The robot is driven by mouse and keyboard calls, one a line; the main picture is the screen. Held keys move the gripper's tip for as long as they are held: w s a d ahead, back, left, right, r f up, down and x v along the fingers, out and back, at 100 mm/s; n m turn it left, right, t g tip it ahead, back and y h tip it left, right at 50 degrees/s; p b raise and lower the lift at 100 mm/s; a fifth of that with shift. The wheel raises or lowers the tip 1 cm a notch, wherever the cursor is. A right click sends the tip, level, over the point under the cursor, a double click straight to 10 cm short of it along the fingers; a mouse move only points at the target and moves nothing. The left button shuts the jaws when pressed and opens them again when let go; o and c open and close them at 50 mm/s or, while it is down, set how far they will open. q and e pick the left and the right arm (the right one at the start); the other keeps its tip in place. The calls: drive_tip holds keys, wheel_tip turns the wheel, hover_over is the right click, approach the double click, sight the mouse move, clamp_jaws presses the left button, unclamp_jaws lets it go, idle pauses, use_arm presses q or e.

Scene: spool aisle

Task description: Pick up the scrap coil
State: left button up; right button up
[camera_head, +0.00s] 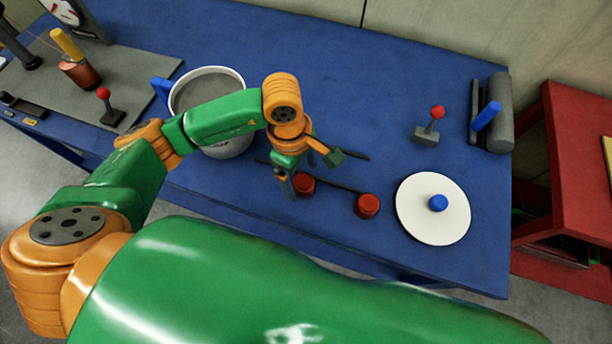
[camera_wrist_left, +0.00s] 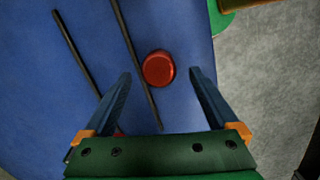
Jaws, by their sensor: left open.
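Two short red cylinders stand near the table's front edge in the head view, a left one (camera_head: 305,184) and a right one (camera_head: 367,206); I cannot tell whether either is the scrap coil. My left gripper (camera_head: 303,172) is above the table by the left red cylinder, partly covering it. In the left wrist view, the open, empty jaws (camera_wrist_left: 162,82) point down, with a round red top (camera_wrist_left: 158,69) between the fingertips. A second bit of red is mostly hidden behind the gripper base. My right gripper does not show.
Two thin dark rods lie on the blue table (camera_head: 390,60). A white pot (camera_head: 240,85) stands behind my left arm. A white disc with a blue knob (camera_head: 438,202) lies right, below a red-knobbed lever (camera_head: 432,125) and grey cylinder (camera_head: 498,110). A copper-coloured spool (camera_head: 82,75) stands far left.

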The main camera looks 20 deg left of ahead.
use_arm(q)
drive_tip(key=shift+d+f, duration=0.2)
drive_tip(key=shift+f, duration=1.25)
clamp_jaws()
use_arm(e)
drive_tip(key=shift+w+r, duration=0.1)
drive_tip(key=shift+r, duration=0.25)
use_arm(q)
drive_tip(key=shift+w+r, duration=0.1)
